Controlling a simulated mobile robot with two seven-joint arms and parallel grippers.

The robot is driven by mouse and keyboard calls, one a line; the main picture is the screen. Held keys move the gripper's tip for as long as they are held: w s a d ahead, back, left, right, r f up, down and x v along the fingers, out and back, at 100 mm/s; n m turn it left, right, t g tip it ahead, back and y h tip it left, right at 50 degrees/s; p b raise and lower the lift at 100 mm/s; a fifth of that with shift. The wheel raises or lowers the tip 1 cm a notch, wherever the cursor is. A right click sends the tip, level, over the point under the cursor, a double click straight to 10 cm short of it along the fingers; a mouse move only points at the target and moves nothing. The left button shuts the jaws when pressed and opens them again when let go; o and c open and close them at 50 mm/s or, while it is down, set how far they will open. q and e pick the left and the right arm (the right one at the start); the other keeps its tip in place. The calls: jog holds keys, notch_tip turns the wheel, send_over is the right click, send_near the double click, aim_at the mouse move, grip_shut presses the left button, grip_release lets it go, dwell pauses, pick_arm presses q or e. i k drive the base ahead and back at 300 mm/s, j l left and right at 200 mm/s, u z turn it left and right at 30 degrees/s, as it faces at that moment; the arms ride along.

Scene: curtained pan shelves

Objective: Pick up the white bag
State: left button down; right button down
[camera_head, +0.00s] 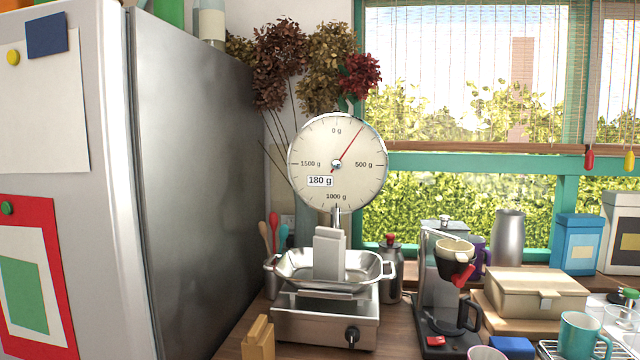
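A pale, whitish upright packet (329,252) stands in the metal pan (364,272) below the dial in the camera_head view. It is the likeliest match for the white bag, but it looks more like a stiff block than a soft bag. The round dial scale (353,178) above it shows a label of 180 g, with its red needle pointing up and right. Neither of my grippers is in view.
The pan sits over a metal base with a black knob (352,335). A tall fridge (195,180) blocks the left. A coffee maker (437,290), a beige box (530,291) and mugs crowd the right. A tan object (258,340) stands front left.

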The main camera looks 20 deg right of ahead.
aim_at(329, 244)
jog(key=k, duration=0.6)
jog(key=z, duration=1.8)
